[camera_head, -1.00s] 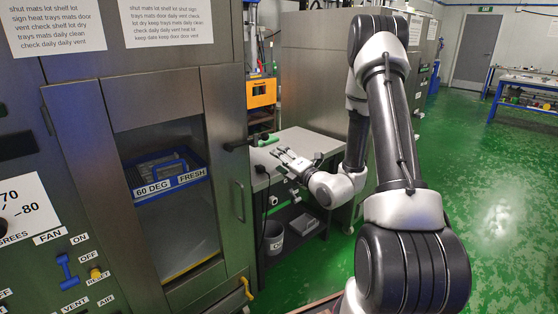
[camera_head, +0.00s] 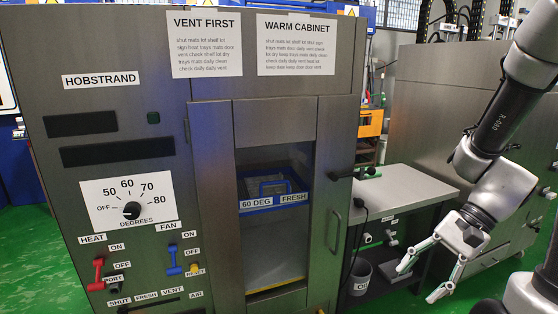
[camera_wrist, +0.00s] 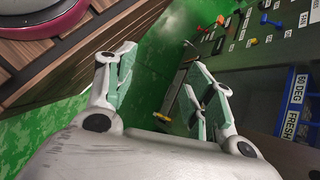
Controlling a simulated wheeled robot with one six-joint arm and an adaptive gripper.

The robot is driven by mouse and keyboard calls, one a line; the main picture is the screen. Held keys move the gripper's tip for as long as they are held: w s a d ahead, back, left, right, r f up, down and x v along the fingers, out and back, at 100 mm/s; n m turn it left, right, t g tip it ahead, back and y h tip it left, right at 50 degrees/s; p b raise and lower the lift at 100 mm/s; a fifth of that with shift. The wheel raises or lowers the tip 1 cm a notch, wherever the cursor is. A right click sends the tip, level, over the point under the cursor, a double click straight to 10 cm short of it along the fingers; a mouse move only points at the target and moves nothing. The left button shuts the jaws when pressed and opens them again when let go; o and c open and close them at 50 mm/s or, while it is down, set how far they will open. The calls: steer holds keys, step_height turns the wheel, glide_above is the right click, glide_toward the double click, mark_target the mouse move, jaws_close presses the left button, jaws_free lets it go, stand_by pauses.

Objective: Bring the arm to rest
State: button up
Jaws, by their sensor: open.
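My gripper (camera_head: 424,277) hangs at the right in the head view, in front of the grey bench, with its fingers spread and nothing between them. In the wrist view my gripper (camera_wrist: 160,95) also shows open, with green-padded fingers and floor behind the gap. The arm is bent, with its upper part at the right edge of the head view.
The warm cabinet (camera_head: 200,60) stands at left and centre with its door (camera_head: 338,215) shut; a blue tray (camera_head: 262,207) shows through the window. A bench (camera_head: 410,185) and a grey bin (camera_head: 361,277) are beside it. A wooden surface (camera_wrist: 70,60) is close in the wrist view.

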steer(key=s+d+r+n+t+h, duration=0.1)
steer(key=d+r+n+t+h, duration=0.1)
steer(key=d+r+n+h, duration=0.55)
step_height(320, 180, up, 8)
steer(key=n+t, duration=0.3)
steer(key=t, duration=0.1)
steer(key=shift+s+d, duration=0.3)
steer(key=shift+s, duration=0.1)
steer(key=shift+f, duration=0.1)
